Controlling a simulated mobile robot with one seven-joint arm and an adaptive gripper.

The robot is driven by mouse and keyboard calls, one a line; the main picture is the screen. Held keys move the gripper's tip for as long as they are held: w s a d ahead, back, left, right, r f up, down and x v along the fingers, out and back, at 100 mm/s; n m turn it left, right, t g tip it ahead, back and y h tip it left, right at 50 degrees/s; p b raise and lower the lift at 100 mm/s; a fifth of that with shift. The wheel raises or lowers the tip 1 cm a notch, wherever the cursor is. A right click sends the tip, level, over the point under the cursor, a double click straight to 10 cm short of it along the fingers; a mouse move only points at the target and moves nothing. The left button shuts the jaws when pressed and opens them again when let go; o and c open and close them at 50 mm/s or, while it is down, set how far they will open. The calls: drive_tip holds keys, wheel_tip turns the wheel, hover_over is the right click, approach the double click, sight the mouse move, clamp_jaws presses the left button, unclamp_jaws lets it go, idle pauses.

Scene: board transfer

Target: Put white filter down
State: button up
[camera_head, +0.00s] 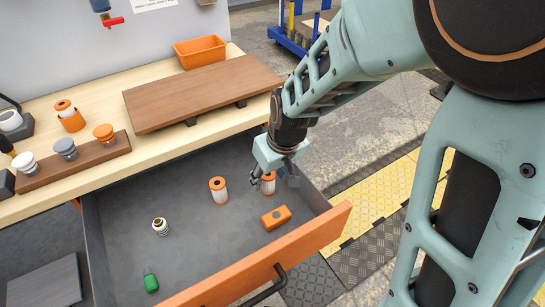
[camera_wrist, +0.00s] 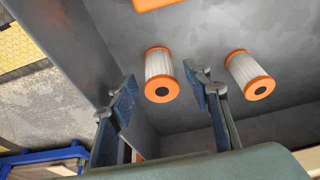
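Two white filters with orange end caps stand in the open drawer (camera_head: 185,230). One filter (camera_head: 268,183) is at my gripper (camera_head: 280,178), partly hidden by it. In the wrist view this filter (camera_wrist: 160,75) shows between and just beyond the fingertips of my gripper (camera_wrist: 160,82), with a visible gap on each side. The fingers are open and hold nothing. The other filter (camera_head: 219,191) stands to the left in the head view; it also shows right of the fingers in the wrist view (camera_wrist: 248,75).
The drawer also holds an orange block (camera_head: 276,217), a small white-and-metal part (camera_head: 160,227) and a green item (camera_head: 151,282). Its orange front (camera_head: 265,265) is a raised edge. Behind are a wooden board (camera_head: 200,92), a rack of knobs (camera_head: 75,163) and an orange bin (camera_head: 200,51).

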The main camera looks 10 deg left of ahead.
drive_tip(key=shift+r+p, duration=0.45)
drive_tip(key=shift+r, duration=0.1)
drive_tip(key=p+v, duration=0.8)
drive_tip(key=v, duration=0.3)
drive_tip(key=shift+s+d+r, duration=0.1)
